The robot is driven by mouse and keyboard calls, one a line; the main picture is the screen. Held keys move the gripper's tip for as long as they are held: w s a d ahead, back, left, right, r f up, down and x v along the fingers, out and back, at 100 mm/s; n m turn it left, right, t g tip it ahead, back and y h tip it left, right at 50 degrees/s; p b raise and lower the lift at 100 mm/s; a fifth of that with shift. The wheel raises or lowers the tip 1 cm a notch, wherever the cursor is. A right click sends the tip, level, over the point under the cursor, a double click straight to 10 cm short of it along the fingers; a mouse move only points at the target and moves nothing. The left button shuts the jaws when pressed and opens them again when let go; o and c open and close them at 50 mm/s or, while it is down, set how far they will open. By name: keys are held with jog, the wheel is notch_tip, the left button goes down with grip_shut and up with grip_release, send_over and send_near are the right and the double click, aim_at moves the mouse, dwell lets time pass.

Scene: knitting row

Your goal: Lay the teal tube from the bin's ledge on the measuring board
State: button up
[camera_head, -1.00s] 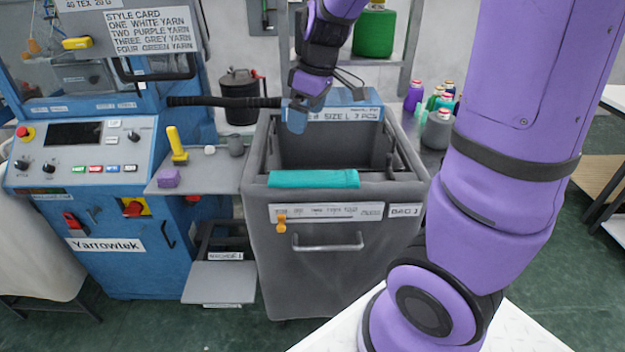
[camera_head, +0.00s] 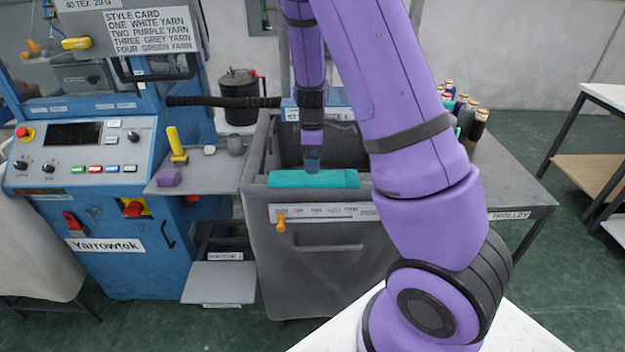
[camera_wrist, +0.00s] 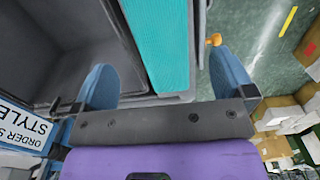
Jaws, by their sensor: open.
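The teal tube (camera_head: 314,179) lies along the front ledge of the grey bin (camera_head: 320,284). My gripper (camera_head: 312,164) points down just over the tube's middle in the head view. In the wrist view my blue fingers (camera_wrist: 165,82) stand apart, with the tube (camera_wrist: 158,40) running between them in the picture. The left finger is over the bin's inside and the right one over the outer side. I cannot tell how far the fingertips are above the tube. I cannot make out a measuring board in either view.
A grey trolley (camera_head: 512,185) with several yarn cones (camera_head: 466,112) stands to the right, partly behind my arm. A blue machine (camera_head: 70,140) and a small shelf (camera_head: 205,172) with a yellow-handled tool (camera_head: 177,146) are at the left. A black bar (camera_head: 222,101) reaches toward the bin.

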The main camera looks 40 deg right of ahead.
aim_at(312, 176)
jog(key=shift+f, duration=3.3)
jog(key=c, duration=0.9)
